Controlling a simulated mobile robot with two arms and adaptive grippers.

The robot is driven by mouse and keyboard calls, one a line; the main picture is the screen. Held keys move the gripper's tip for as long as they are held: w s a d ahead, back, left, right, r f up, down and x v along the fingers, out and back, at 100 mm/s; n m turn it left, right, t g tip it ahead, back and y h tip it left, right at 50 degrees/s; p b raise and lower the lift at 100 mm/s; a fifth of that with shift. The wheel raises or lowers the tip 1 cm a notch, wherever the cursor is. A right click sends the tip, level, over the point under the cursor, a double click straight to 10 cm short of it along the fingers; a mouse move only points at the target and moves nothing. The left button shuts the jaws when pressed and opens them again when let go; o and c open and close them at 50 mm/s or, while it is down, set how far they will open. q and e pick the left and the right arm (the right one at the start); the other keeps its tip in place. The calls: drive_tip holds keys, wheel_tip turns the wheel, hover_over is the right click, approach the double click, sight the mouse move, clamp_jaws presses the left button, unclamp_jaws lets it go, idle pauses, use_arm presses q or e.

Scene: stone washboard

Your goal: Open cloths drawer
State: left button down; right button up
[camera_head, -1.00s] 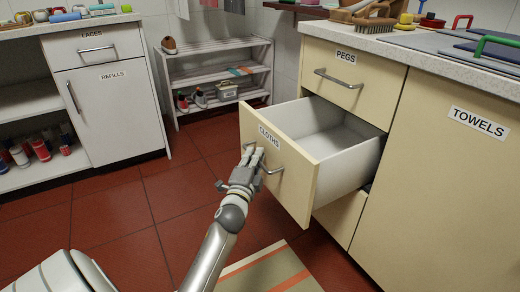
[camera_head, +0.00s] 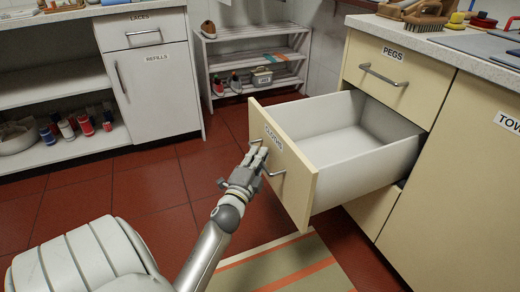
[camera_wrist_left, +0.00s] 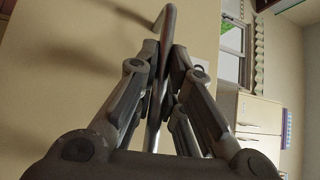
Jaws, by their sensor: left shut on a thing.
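The cloths drawer (camera_head: 282,165) stands well out of the cream cabinet, below the pegs drawer. Its inside (camera_head: 345,145) is white and looks empty. My left gripper (camera_head: 258,156) is at the drawer's front, shut on its metal bar handle (camera_head: 279,172). In the left wrist view the handle (camera_wrist_left: 166,40) runs between the two fingers of the left gripper (camera_wrist_left: 163,65), against the cream drawer front (camera_wrist_left: 60,70). My right gripper is not in view.
The closed pegs drawer (camera_head: 385,73) is above, and the towels door (camera_head: 460,180) is to the right. A striped mat (camera_head: 285,268) lies on the red tiled floor below the drawer. A white cabinet (camera_head: 155,90) and a shoe rack (camera_head: 255,65) stand behind. The floor left of the drawer is clear.

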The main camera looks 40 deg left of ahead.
use_arm(q)
drive_tip(key=c, duration=1.5)
unclamp_jaws()
drive_tip(key=v, duration=1.2)
